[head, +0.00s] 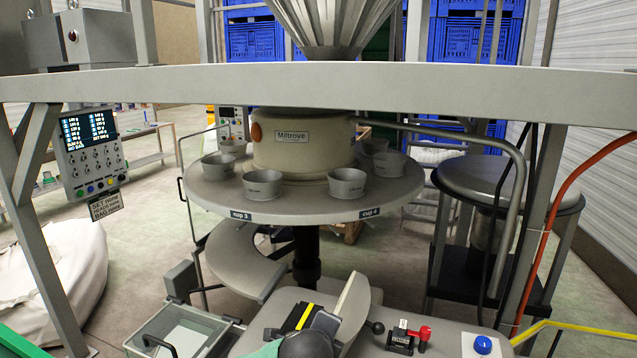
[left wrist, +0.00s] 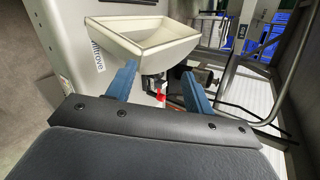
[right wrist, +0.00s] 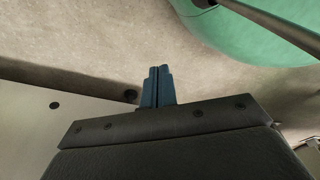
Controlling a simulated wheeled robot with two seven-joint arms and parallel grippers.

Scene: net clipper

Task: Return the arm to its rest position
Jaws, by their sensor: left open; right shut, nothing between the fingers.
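My left gripper (left wrist: 160,80) is open in the left wrist view, its two blue fingers spread apart. Nothing is held between them. Beyond the fingers is a cream hopper-like tray (left wrist: 150,38) on a white housing marked Miltrove. A small red part (left wrist: 160,97) shows in the gap between the fingers, farther off. My right gripper (right wrist: 159,72) is shut and empty in the right wrist view, its blue fingers together above bare concrete floor (right wrist: 95,50). In the head view I cannot make out either gripper's fingers.
In the head view, a round table (head: 215,192) carries several metal cups around a Miltrove drum (head: 300,155). A grey beam (head: 320,90) crosses above. A red-handled clamp (head: 408,337) and blue button (head: 483,345) are front right. A green rounded thing (right wrist: 255,25) is near my right gripper.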

